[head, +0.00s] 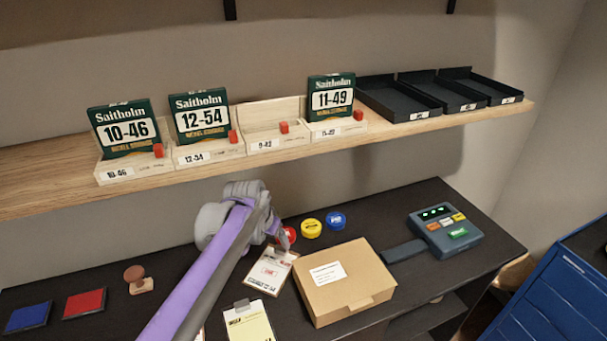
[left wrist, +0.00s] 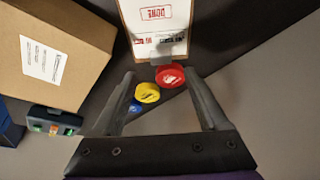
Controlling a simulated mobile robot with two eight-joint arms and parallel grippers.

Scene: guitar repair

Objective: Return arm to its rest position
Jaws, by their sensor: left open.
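My left arm (head: 215,262) reaches in from the lower left of the head view over the dark bench. My left gripper (head: 279,232) is at its far end, near the red round tin (head: 289,234), and part of it is hidden by the wrist. In the left wrist view, the left gripper (left wrist: 165,82) is open with its two fingers spread. Nothing is held between them; the red tin (left wrist: 170,76) and yellow tin (left wrist: 147,93) show beyond, in the gap. My right gripper is not in view.
A cardboard box (head: 345,285), a clipboard marked done (head: 270,270) and a yellow note clipboard (head: 250,322) lie on the bench. A keypad device (head: 445,228) stands at right. The shelf (head: 50,180) above holds string packs and black trays (head: 400,100). Ink pads (head: 85,303) lie left.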

